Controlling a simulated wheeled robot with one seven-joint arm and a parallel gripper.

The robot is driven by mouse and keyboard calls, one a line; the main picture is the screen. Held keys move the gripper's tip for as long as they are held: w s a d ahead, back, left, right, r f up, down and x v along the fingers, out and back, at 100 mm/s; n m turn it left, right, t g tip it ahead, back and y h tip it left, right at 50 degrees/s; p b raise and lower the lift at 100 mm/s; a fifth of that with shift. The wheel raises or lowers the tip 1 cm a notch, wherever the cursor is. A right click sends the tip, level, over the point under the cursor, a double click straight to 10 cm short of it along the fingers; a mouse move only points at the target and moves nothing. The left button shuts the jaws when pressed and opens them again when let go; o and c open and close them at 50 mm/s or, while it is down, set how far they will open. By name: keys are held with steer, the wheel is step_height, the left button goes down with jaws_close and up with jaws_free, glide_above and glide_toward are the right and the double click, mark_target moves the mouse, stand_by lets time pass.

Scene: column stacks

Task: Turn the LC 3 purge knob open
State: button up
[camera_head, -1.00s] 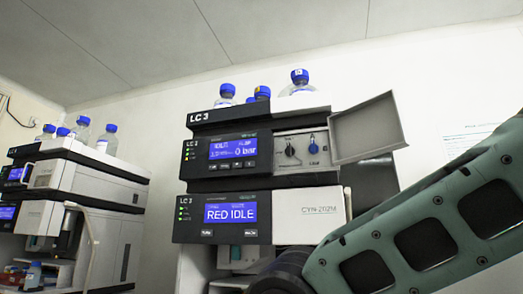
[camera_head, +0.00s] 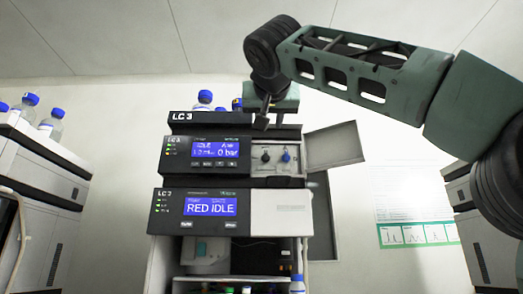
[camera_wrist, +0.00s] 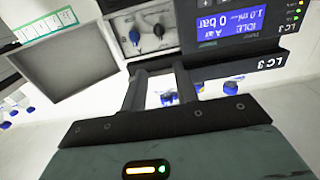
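The LC 3 stack (camera_head: 240,129) stands upright in the middle of the head view, its upper display reading IDLE and 0 bar. To the right of that display, an open recess holds a black knob (camera_head: 265,158) and a blue knob (camera_head: 286,158). Their labels are too small to read. In the wrist view, which is upside down, the black knob (camera_wrist: 158,30) and blue knob (camera_wrist: 135,37) show beyond the fingertips. My gripper (camera_head: 262,122) hangs in front of the stack's top edge, above the knobs. In the wrist view its fingers (camera_wrist: 158,72) are apart and empty, touching neither knob.
The recess's hinged door (camera_head: 335,145) stands open to the right. Bottles with blue caps (camera_head: 205,98) stand on top of the stack, close to my gripper. Another instrument stack (camera_head: 35,190) is at the left. A poster (camera_head: 418,205) hangs on the right wall.

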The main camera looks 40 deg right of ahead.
mark_target(266, 151)
steer(key=p+x, duration=0.3)
steer(key=x, duration=1.2)
steer(key=shift+w+d, duration=0.1)
steer(key=shift+w, duration=0.05)
jaws_close()
